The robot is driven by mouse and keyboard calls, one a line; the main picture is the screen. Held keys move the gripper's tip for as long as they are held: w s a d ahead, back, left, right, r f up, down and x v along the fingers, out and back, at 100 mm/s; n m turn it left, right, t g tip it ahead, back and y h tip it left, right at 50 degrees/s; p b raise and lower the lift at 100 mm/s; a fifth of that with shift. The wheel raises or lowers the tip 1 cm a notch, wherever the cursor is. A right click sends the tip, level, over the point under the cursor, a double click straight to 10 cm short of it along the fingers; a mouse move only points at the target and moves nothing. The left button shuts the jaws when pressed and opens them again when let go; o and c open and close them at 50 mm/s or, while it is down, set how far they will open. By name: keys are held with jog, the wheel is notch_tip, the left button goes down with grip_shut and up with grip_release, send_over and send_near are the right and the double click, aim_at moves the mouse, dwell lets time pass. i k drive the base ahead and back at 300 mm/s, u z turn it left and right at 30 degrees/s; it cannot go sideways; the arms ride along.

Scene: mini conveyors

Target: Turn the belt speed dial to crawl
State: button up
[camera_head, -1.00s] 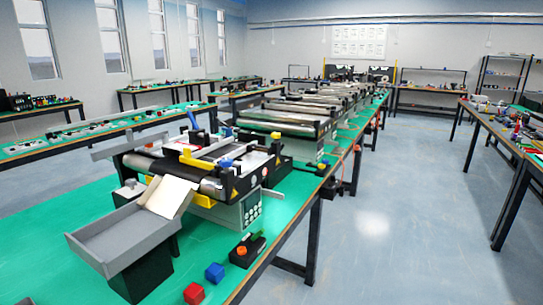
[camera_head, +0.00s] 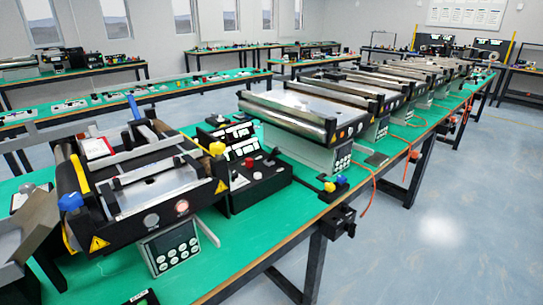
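The nearest mini conveyor (camera_head: 130,165) stands at the left on the green bench. Its front side has a grey round knob or button (camera_head: 152,220) and a paler, pinkish round one (camera_head: 182,207). Below them hangs a grey panel with several round buttons (camera_head: 172,246). Right of the conveyor sits a black control box (camera_head: 258,181) with a red button (camera_head: 249,162) and a small lever-like knob (camera_head: 271,156). I cannot tell which of these is the belt speed dial, nor read any setting. My gripper is not in view.
The green bench (camera_head: 230,240) carries a row of further conveyors (camera_head: 300,115) going back to the right. A small device with blue and yellow knobs (camera_head: 335,184) sits at its edge. Orange cables (camera_head: 372,205) hang over that edge. The grey floor (camera_head: 430,255) at the right is clear.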

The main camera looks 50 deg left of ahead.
aim_at(235, 175)
jog(key=i, duration=1.4)
jog(key=u, duration=2.85)
jog(key=i, duration=1)
